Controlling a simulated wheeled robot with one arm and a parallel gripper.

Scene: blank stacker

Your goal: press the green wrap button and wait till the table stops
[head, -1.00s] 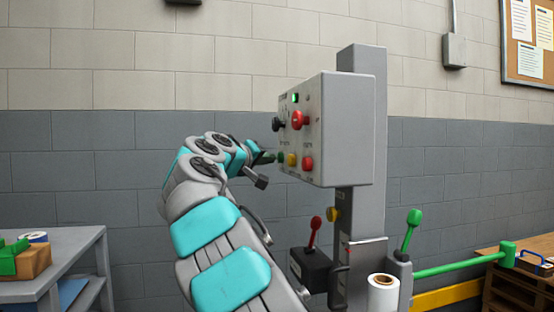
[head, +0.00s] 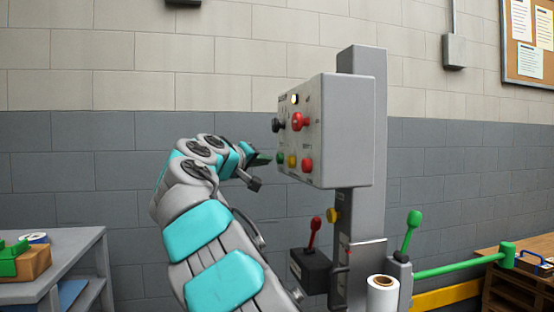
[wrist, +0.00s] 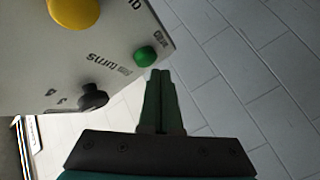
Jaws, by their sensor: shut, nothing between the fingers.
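The green wrap button (head: 280,158) sits at the lower left of the grey control box's face in the head view. In the wrist view the green button (wrist: 147,56) is just left of my fingertips. My gripper (wrist: 160,73) is shut and empty, its tips close to the button with a small gap apparent. In the head view my gripper (head: 267,159) is left of the box and partly hidden by my wrist. A lamp (head: 295,99) at the top of the panel glows pale yellow-white. The turning table itself cannot be made out.
A yellow button (head: 292,161), a red button (head: 308,165), a red knob (head: 298,121) and a black knob (head: 278,125) share the panel. A red-handled lever (head: 315,232) and a film roll (head: 383,293) are below. A grey table (head: 60,248) stands left.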

